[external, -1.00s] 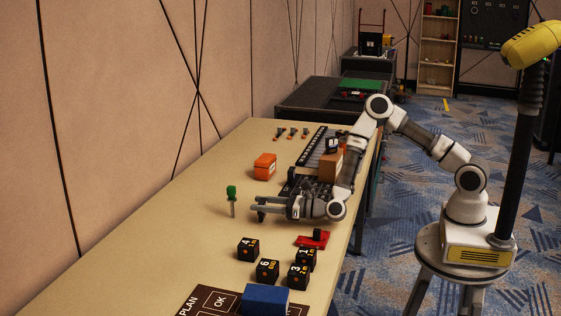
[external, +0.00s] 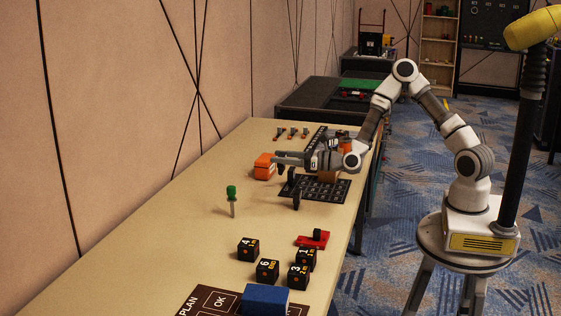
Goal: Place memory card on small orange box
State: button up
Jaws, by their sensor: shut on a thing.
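The small orange box (external: 263,167) sits on the tan table left of the dark grid board. My gripper (external: 279,160) is level, pointing left, with its fingertips beside the upper right of the orange box. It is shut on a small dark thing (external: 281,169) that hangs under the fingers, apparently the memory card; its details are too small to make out. The picture does not settle whether it touches the box.
A green-handled screwdriver (external: 231,199) stands nearer on the table. Dark upright pieces (external: 297,198) stand by the grid board (external: 325,189). Several numbered black cubes (external: 268,270), a red piece (external: 313,240) and a blue block (external: 265,298) lie in front. The left table side is clear.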

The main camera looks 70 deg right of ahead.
jog(key=w+d+r+m+h+p, duration=0.1)
jog(key=w+d+r+m+h, duration=0.15)
jog(key=d, duration=0.65)
jog(key=w+d+r+m+g+h, duration=0.1)
jog(key=d+r+h, duration=0.15)
jog(key=d, duration=0.55)
jog(key=w+d+r+m+h+p, duration=0.1)
jog(key=d+r+m+h, duration=0.15)
jog(key=d, duration=0.65)
jog(key=b, duration=0.2)
send_over(263, 160)
jog(key=shift+n, duration=0.4)
notch_tip(263, 160, down, 7)
jog(key=shift+f, duration=0.1)
jog(key=shift+f+b, duration=0.4)
jog(key=shift+f, duration=1.55)
jog(key=shift+f, duration=0.2)
jog(key=o, duration=1.3)
